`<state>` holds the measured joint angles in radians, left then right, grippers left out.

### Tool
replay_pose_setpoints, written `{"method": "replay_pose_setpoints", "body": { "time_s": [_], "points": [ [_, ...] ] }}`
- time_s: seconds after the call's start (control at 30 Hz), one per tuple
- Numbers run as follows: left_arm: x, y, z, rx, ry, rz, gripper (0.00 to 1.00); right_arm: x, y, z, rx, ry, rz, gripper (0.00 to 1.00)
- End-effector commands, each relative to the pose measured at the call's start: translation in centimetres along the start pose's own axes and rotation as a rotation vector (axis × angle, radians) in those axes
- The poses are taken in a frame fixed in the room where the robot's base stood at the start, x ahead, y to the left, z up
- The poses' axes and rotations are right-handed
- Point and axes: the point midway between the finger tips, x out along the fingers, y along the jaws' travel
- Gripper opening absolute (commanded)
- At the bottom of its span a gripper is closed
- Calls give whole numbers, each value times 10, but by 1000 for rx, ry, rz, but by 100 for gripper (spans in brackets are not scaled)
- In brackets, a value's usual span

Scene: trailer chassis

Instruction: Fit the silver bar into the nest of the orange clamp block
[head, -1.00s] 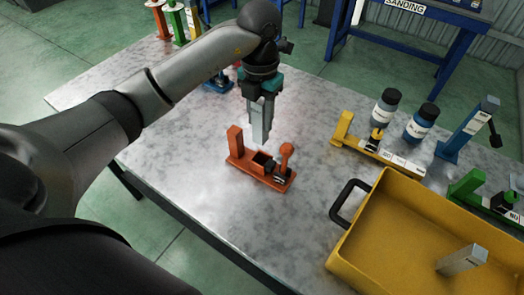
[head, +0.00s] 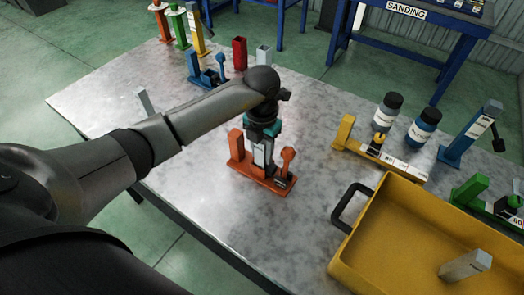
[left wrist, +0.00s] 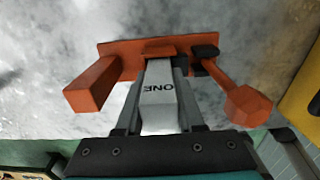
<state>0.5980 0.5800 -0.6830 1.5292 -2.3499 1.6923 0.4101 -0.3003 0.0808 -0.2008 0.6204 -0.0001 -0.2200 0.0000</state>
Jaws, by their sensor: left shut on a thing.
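The orange clamp block (head: 262,184) stands on the table, with a tall post (head: 236,146) at its left end and a ball-topped clamp lever (head: 288,157) at its right. It also shows in the left wrist view (left wrist: 120,53). My left gripper (head: 263,160) is above the block's middle, shut on the silver bar (head: 259,154). The bar is upright and its lower end is at the nest. In the left wrist view the bar (left wrist: 159,95) bears the letters ONE, and its far end meets the orange nest. How deep it sits is hidden. My right gripper is out of view.
A yellow tray (head: 345,257) with a black handle and another silver bar (head: 466,265) stands at the right. Yellow (head: 378,155), blue (head: 206,72) and green (head: 470,190) clamp blocks and two bottles stand around.

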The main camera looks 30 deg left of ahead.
Motion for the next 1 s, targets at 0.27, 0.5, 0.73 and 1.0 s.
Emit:
{"method": "replay_pose_setpoints", "body": {
  "time_s": [0.27, 0.5, 0.73, 1.0],
  "points": [
    [3, 0, 0, -1, 0, 0, 52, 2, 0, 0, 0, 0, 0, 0],
    [2, 0, 0, -1, 0, 0, 67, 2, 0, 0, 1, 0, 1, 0],
    [-1, 0, 0, 0, 0, 0, 67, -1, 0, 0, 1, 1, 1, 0],
    [-50, 1, 1, 1, -5, 2, 67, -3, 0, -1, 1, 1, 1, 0]
  ]
}}
